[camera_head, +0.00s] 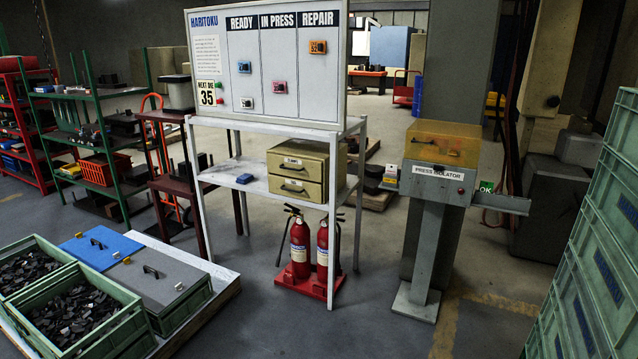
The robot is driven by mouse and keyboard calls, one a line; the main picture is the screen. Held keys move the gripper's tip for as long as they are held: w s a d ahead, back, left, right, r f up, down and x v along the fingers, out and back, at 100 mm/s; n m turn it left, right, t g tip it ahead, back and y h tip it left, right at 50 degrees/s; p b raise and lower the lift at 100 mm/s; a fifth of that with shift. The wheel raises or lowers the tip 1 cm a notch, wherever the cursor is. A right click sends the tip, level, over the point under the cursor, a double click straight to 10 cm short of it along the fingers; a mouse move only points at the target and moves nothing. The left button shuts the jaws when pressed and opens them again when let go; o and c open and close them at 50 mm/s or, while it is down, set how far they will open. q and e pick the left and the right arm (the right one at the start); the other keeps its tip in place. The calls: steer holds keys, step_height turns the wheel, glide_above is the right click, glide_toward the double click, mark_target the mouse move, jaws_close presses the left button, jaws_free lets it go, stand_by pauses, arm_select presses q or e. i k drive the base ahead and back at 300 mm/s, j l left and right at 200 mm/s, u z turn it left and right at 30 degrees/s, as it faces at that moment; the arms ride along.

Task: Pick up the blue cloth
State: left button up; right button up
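A small folded blue item, which looks like the blue cloth (245,179), lies on the lower shelf (222,176) of the white rack in the head view. It is left of the beige drawer cabinet (297,172) and apart from it. It is small in the picture, so its texture cannot be made out. Neither of my grippers is in view.
A board (268,65) with READY, IN PRESS and REPAIR columns stands above the shelf. Red fire extinguishers (300,245) stand under it. Green crates (85,318) are at left front, stacked crates (600,240) at right, and a press isolator post (428,240) right of the rack. Floor in front is clear.

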mark_target(245, 178)
steer(key=i+l+z, duration=0.1)
steer(key=i, duration=0.65)
steer(key=i+l, duration=0.1)
steer(key=i, duration=0.6)
steer(key=z, duration=0.05)
